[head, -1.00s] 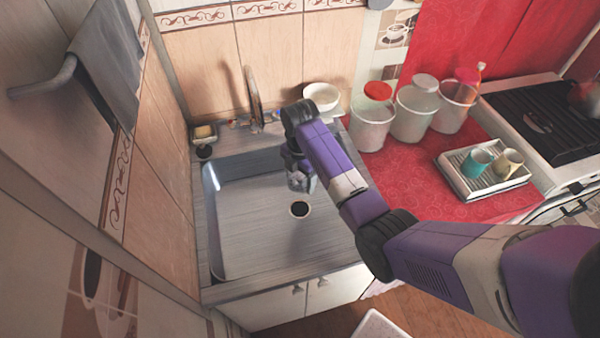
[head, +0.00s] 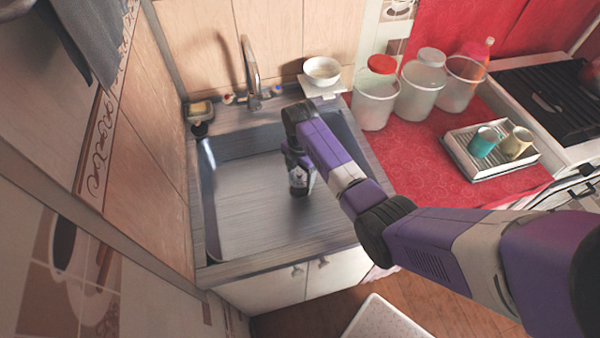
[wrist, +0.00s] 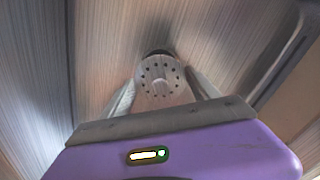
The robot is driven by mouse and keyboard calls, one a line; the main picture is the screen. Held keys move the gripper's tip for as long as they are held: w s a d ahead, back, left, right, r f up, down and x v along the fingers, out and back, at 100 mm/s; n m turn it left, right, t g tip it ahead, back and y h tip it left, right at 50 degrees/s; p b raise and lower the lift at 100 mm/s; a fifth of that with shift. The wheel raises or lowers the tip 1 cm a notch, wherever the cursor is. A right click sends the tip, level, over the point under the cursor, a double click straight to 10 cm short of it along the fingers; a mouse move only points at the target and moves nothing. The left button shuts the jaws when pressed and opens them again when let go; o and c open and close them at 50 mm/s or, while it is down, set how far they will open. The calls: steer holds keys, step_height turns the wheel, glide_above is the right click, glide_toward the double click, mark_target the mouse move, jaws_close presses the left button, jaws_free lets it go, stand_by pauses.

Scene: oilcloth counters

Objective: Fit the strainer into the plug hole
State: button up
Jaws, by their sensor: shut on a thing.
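My gripper (head: 299,184) points down into the sink (head: 240,222), right over the plug hole. In the wrist view, its two fingers (wrist: 161,80) are shut on the strainer (wrist: 160,88), a round pale metal disc with a ring of small dark holes and a knob in the middle. A dark crescent of the plug hole (wrist: 156,52) shows just past the strainer's far edge; the strainer covers the rest. I cannot tell whether the strainer touches the rim or hangs just above it. In the head view my gripper hides the strainer.
The tap (head: 250,72) stands at the sink's back edge, with a soap dish (head: 199,110) to its left. A white bowl (head: 321,70), several tubs and a rack (head: 490,150) with two cups stand to the right. The sink floor is otherwise clear.

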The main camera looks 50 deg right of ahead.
steer(key=b, duration=0.3)
glide_above(302, 192)
steer(key=shift+w+f, duration=0.25)
steer(key=shift+f, duration=1.1)
steer(key=shift+w+f, duration=0.2)
steer(key=shift+f, duration=1.1)
steer(key=shift+f, duration=0.55)
steer(key=shift+s+a+f, duration=0.1)
steer(key=shift+s+f, duration=0.1)
steer(key=shift+f, duration=0.3)
steer(key=o, duration=1.4)
steer(key=shift+f, duration=0.1)
steer(key=shift+s, duration=0.1)
steer(key=shift+r+p, duration=0.55)
steer(key=shift+r, duration=0.3)
steer(key=shift+w+r+p, duration=0.25)
steer(key=shift+r+p, duration=0.9)
steer(key=shift+r, duration=0.15)
steer(key=shift+r+p, duration=2.05)
steer(key=shift+r, duration=0.15)
